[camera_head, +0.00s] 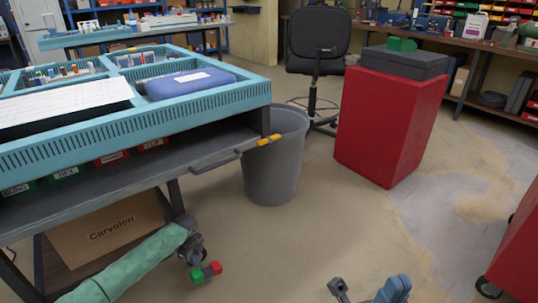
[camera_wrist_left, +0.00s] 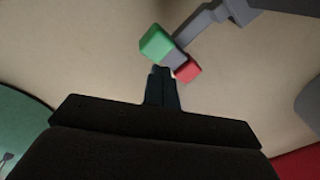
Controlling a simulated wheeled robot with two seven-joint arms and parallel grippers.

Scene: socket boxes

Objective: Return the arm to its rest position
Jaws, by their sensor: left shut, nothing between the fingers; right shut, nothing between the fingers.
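My left arm (camera_head: 135,268) comes in from the lower left in a light green cover. Its dark left gripper (camera_head: 193,250) hangs low in front of the bench, clear of the tabletop. In the left wrist view the black fingers (camera_wrist_left: 162,85) are together with nothing between them. My right gripper (camera_head: 338,288) shows only in part at the bottom edge, its fingers hard to make out; a blue part (camera_head: 395,288) is to its right.
A small green and red piece (camera_head: 206,272) on a grey bar lies just beyond the left fingertips. The bench (camera_head: 130,160) carries a blue tray (camera_head: 200,104). A grey bin (camera_head: 272,165), a red cabinet (camera_head: 385,125) and a chair (camera_head: 318,40) stand beyond. The middle floor is clear.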

